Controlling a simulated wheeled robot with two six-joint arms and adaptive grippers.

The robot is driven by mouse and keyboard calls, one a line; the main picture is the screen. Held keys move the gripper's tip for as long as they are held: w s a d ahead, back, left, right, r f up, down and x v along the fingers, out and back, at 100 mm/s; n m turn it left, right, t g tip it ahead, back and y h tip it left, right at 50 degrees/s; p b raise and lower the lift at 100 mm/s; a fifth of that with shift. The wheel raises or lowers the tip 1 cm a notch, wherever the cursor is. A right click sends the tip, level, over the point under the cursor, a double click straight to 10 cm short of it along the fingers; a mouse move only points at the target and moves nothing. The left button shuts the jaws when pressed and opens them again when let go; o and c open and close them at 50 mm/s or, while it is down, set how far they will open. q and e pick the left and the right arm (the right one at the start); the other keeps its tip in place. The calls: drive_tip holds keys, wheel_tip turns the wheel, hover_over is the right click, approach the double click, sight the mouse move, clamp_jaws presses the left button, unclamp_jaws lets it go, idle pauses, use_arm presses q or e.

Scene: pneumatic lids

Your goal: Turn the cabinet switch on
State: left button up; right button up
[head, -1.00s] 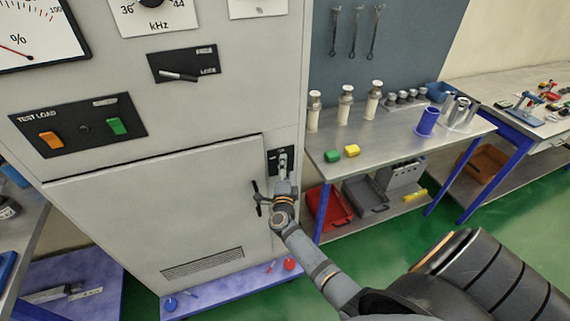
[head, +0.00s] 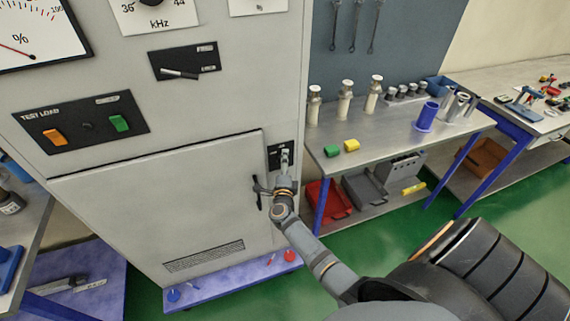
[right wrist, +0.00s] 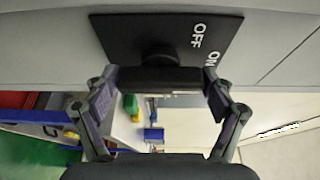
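The cabinet switch is a small black plate (head: 273,156) on the grey cabinet's right side, above the door handle. In the right wrist view its black plate (right wrist: 200,24) has white OFF and ON lettering, and a black bar handle (right wrist: 160,80) sticks out from it. My right gripper (head: 285,164) is at the switch. In the right wrist view its fingertips (right wrist: 161,76) sit at both ends of the bar handle, with no clear gap. The bar lies level across that picture. Which mark the handle points to is hard to tell. My left gripper is out of view.
Below the switch is the cabinet door (head: 160,200) with a dark handle (head: 257,192). To the right stands a workbench (head: 395,135) with bottles and coloured blocks, with bins (head: 333,203) beneath. Green floor (head: 375,240) is open in front of it.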

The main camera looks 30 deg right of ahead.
drive_tip(key=shift+o, duration=1)
drive_tip(key=shift+s+a+f, duration=0.1)
drive_tip(key=shift+s+a, duration=0.1)
drive_tip(key=shift+s, duration=0.05)
drive_tip(key=v, duration=1.1)
drive_tip(key=shift+s+a, duration=0.1)
drive_tip(key=shift+s, duration=0.05)
